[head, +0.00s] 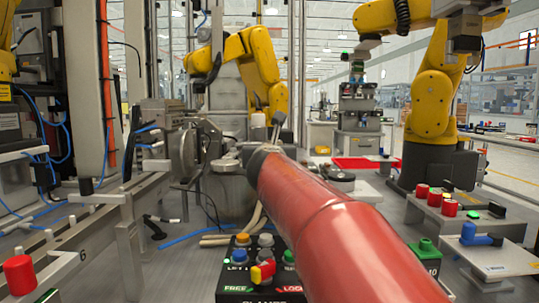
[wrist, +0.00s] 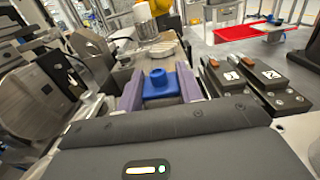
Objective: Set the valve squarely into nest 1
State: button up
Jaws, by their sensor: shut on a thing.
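In the wrist view my gripper (wrist: 160,93) has its two purple fingers shut on a blue valve (wrist: 160,83), one on each side. The valve shows a square-looking body with a round stub on top. I cannot make out the seat of nest 1 or what is under the valve. In the head view my red arm hides the fingers and the held valve.
Another blue part (head: 476,236) lies on a pale plate at right. Red cylinders (head: 421,191) stand nearby. Machinery crowds the left; yellow arms (head: 433,100) stand behind.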

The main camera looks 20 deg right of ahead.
jog(key=shift+r, duration=0.1)
jog(key=o, duration=1.1)
jog(key=v, duration=1.2)
